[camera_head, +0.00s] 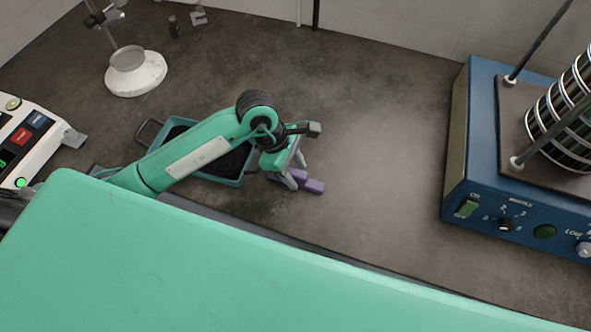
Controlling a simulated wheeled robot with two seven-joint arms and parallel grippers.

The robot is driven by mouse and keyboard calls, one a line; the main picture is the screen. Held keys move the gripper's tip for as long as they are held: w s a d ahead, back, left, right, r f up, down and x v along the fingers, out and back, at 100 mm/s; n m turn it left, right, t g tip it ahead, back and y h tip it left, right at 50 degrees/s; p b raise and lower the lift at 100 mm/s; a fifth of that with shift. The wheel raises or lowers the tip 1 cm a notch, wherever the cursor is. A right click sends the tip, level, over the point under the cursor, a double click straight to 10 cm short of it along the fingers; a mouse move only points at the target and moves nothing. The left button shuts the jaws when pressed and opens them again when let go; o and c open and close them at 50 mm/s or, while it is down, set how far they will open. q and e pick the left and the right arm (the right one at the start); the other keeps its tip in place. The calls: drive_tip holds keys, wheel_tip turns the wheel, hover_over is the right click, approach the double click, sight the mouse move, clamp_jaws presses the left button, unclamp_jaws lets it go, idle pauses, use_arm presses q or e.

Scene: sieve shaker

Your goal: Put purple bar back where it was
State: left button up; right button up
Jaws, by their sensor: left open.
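The purple bar (314,187) lies on the dark bench top, a little right of the teal tray. My left gripper (296,180) is open and points down at the bar, with its fingers at the bar's left part. The fingers and the bar overlap in the picture, and I cannot tell whether they touch. Part of the bar is hidden behind the fingers. My right gripper is not in view.
The teal tray (243,181) with a dark inside is partly hidden by my left arm. A blue sieve shaker (455,150) stands at right. A white device (30,140) is at left, and a stand with a white round base (150,76) at the back. The bench between bar and shaker is clear.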

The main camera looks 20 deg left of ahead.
sight(295, 172)
use_arm(q)
drive_tip(key=v, duration=0.3)
drive_tip(key=shift+w+a+r+b, duration=0.1)
drive_tip(key=shift+a+r+b, duration=0.05)
drive_tip(key=shift+r+b, duration=0.15)
drive_tip(key=b+v, duration=0.1)
drive_tip(key=v, duration=0.6)
drive_tip(key=shift+r, duration=0.3)
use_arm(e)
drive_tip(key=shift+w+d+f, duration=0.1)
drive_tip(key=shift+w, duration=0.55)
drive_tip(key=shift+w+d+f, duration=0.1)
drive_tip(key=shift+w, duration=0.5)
use_arm(q)
drive_tip(key=shift+a, duration=0.1)
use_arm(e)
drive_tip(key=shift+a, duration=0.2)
